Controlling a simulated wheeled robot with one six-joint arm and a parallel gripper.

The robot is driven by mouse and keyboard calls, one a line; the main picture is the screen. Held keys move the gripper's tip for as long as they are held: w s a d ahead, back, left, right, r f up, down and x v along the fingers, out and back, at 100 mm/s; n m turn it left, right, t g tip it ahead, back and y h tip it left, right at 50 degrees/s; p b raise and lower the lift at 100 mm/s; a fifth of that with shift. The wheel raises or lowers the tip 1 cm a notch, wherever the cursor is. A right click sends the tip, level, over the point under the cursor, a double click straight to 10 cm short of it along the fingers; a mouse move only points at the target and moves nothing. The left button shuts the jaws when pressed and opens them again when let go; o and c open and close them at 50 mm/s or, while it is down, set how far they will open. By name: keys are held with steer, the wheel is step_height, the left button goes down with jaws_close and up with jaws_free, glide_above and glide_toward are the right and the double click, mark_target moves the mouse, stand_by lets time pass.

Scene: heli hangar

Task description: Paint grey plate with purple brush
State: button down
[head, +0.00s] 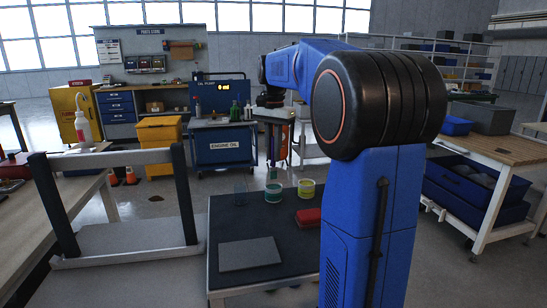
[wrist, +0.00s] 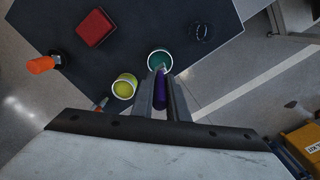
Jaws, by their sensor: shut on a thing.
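The grey plate (head: 250,254) lies flat at the near left of a dark-topped table; the wrist view does not show it. My gripper (head: 273,151) hangs over the table's far edge, away from the plate. In the wrist view its two fingers (wrist: 162,96) are shut on the purple brush (wrist: 161,92), whose purple handle shows between them. The brush points down toward a teal paint pot (head: 273,193), which also shows in the wrist view (wrist: 152,54). I cannot tell whether the tip is inside the pot or just above it.
A yellow-green pot (head: 306,189) stands right of the teal one. A red block (head: 308,217) lies nearer. A wire holder (head: 240,190) stands left. An orange object (wrist: 42,65) shows in the wrist view. A dark-posted frame (head: 125,157) stands left of the table.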

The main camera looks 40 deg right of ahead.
mark_target(274, 166)
steer(key=shift+r, duration=1.75)
